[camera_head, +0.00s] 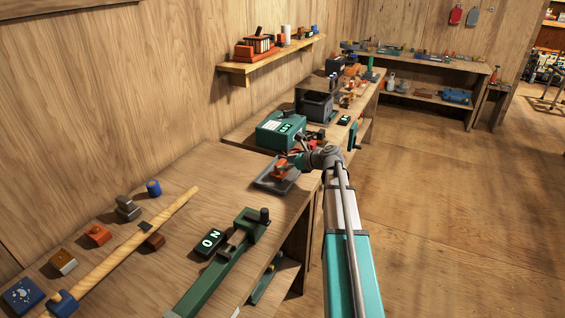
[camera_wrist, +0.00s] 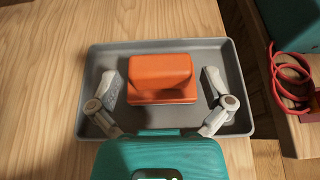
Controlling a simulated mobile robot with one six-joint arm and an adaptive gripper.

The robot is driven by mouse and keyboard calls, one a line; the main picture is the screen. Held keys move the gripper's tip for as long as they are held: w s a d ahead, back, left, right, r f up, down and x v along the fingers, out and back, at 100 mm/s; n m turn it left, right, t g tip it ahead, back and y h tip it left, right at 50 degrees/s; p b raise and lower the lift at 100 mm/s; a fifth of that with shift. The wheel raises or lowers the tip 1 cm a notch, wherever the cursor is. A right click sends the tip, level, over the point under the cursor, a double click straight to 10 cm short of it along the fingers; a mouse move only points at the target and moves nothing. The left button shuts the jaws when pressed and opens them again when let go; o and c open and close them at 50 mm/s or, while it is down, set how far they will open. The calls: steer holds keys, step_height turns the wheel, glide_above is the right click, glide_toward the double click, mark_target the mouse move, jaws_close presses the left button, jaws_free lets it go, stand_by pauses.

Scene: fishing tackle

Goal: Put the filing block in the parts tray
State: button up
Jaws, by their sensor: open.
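An orange block (camera_wrist: 161,78), which looks like the filing block, sits upright inside a shallow grey parts tray (camera_wrist: 104,62) in the wrist view. It rests near the middle of the tray floor, with bare floor on both sides. My gripper (camera_wrist: 160,92) is open, with one finger on each side of the block and visible gaps between. In the head view, the tray (camera_head: 262,187) lies near the far end of the close bench, and my gripper (camera_head: 288,166) is over it. The orange block there is partly hidden by my gripper.
A teal box (camera_head: 280,130) stands just behind the tray, and a red cable (camera_wrist: 283,75) lies to its right. A long wooden rod (camera_head: 130,245), a green vise-like tool (camera_head: 225,262) and several small blocks lie on the near bench. Open floor (camera_head: 440,210) is at the right.

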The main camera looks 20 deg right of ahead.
steer(key=p+v, duration=0.3)
steer(key=v, duration=0.7)
steer(key=shift+r, duration=0.15)
steer(key=shift+s, duration=0.1)
